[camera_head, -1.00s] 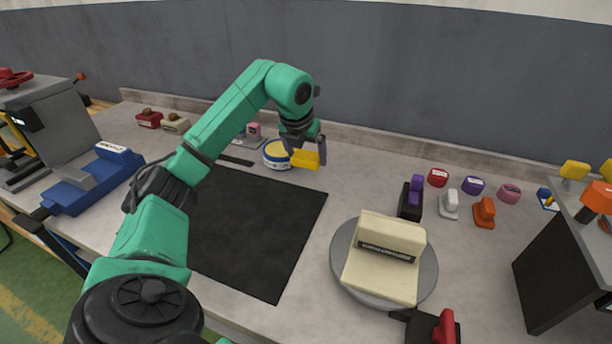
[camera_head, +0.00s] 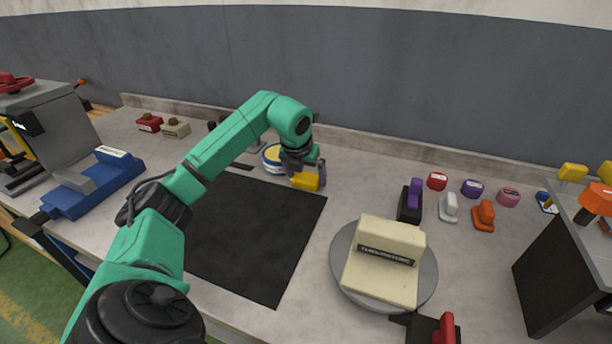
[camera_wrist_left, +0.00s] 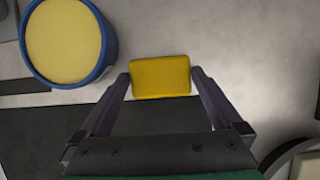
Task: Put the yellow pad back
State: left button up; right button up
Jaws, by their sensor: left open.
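The yellow pad (camera_head: 305,182) is a small block at the back of the bench, just beyond the black mat's back right corner. In the left wrist view the pad (camera_wrist_left: 160,76) lies between the two fingertips of my left gripper (camera_wrist_left: 160,78), with its long side across the jaws. The left gripper (camera_head: 307,176) is open around it, fingers close to its two ends. The pad looks to be at or near the bench top; the exact contact is hard to tell. My right gripper is not in view.
A round blue-and-white tub (camera_head: 271,158) with a yellow top stands close left of the pad. The black mat (camera_head: 250,230) lies in front. A turntable (camera_head: 427,285) carries a cream block (camera_head: 385,262). Several coloured stamps stand at the right. Bare bench lies right of the pad.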

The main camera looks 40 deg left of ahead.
pick_arm(q)
jog(key=v, duration=1.2)
